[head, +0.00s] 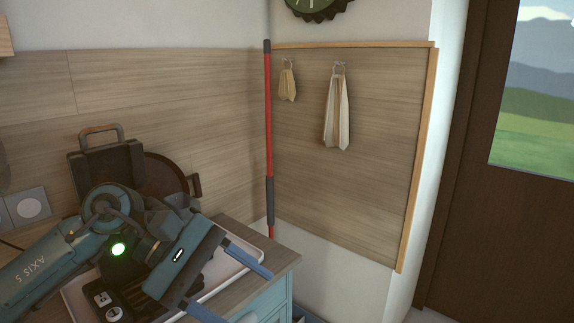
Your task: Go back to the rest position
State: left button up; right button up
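My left arm comes in from the lower left over the counter. Its gripper (245,294) has two blue fingers spread well apart, with nothing visible between them. It points to the lower right, over the pale tray (222,269) and the counter edge. The lower finger runs close to the bottom of the picture. My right gripper is not in view.
The counter (273,254) has a blue drawer front. A dark case-like object with a handle (103,160) and a round brown pan or tray (165,177) stand behind my arm. A red pole (268,120) stands in the corner. Cloths (337,115) hang from hooks.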

pick_arm(q)
jog(key=s+d+n+g+h, duration=0.1)
jog(key=s+d+n+h, duration=0.1)
jog(key=d+n+h, duration=0.35)
jog(key=w+a+f+n+t+y, duration=0.1)
jog(key=w+a+f+n+t, duration=0.15)
jog(key=n+t, duration=0.7)
jog(key=w+a+f+n+t, duration=0.2)
jog(key=f+n+t, duration=0.2)
jog(key=n, duration=1)
jog(key=w+a+f+n+t+y, duration=0.1)
jog(key=w+a+f+n+t, duration=0.15)
jog(key=n+t, duration=0.7)
jog(key=s+a+f+n+g+y, duration=0.2)
jog(key=a+f+n+g+y, duration=0.15)
jog(key=f+n+y, duration=0.7)
jog(key=s+a+f+n+g, duration=0.1)
jog(key=s+f+n+g, duration=0.2)
jog(key=s+f+n, duration=0.3)
jog(key=s+a+f+n+g+y, duration=0.1)
jog(key=s+a+f+n+g, duration=0.1)
jog(key=s+f+n, duration=0.5)
notch_tip(320, 180, down, 4)
jog(key=shift+a+f+g, duration=0.25)
jog(key=shift+a+g, duration=0.05)
jog(key=shift+g, duration=0.35)
jog(key=shift+w, duration=0.1)
jog(key=shift+c, duration=0.4)
